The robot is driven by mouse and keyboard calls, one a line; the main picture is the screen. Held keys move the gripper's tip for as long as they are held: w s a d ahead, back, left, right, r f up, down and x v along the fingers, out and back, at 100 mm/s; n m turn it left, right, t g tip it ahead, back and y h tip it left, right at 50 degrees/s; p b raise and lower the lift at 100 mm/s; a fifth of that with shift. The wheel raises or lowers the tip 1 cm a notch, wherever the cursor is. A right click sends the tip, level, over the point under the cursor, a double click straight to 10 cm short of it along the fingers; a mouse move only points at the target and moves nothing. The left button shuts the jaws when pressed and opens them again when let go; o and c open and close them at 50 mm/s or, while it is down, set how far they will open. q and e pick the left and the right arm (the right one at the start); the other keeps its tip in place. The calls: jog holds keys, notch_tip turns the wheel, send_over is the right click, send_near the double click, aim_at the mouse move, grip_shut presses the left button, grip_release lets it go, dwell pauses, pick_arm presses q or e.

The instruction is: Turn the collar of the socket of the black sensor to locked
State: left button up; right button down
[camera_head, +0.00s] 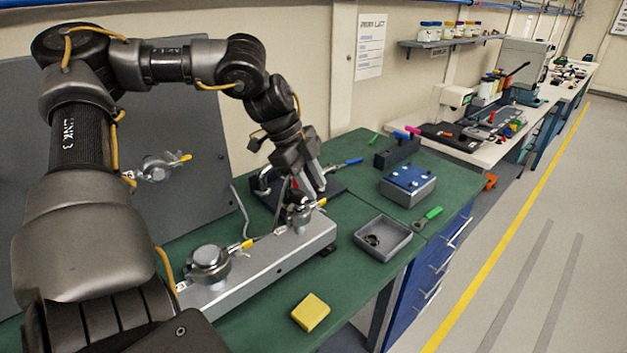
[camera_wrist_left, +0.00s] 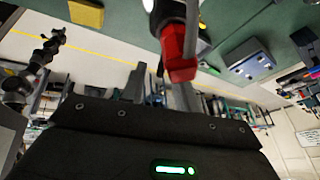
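My left gripper (camera_head: 309,188) points down at the socket (camera_head: 301,216) at the far end of a grey rail box (camera_head: 262,270). Its two fingers look apart, close above or around the socket top; contact cannot be told. That socket is metallic, with a yellow-tipped lever pointing right. A second socket (camera_head: 209,264) with a yellow-tipped lever sits at the near end. A third metallic fitting (camera_head: 157,169) with a yellow tip is on the grey panel. I cannot tell which holds the black sensor. In the left wrist view a red part (camera_wrist_left: 179,53) shows by the fingers. My right gripper is out of view.
A metal clamp (camera_head: 262,180) stands behind the gripper. The bench front is mostly clear.

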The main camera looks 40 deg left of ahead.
pick_arm(q)
jog(key=shift+f, duration=0.2)
grip_shut()
jog(key=shift+d+m, duration=0.1)
jog(key=shift+m, duration=0.2)
jog(key=shift+s+a+m+g+y+p, duration=0.1)
jog(key=shift+s+a+m+g+p, duration=0.55)
jog(key=shift+m, duration=2.05)
jog(key=shift+s+a+m+g+y+p, duration=0.1)
jog(key=shift+s+a+m+g, duration=0.6)
jog(key=shift+m+g, duration=1.45)
jog(key=shift+s+a+m+g+y+p, duration=0.1)
jog(key=shift+s+a+m+g+p, duration=0.6)
jog(key=shift+m, duration=2.55)
jog(key=shift+s+d+b, duration=0.2)
jog(key=shift+d+b, duration=0.1)
jog(key=shift+b, duration=0.05)
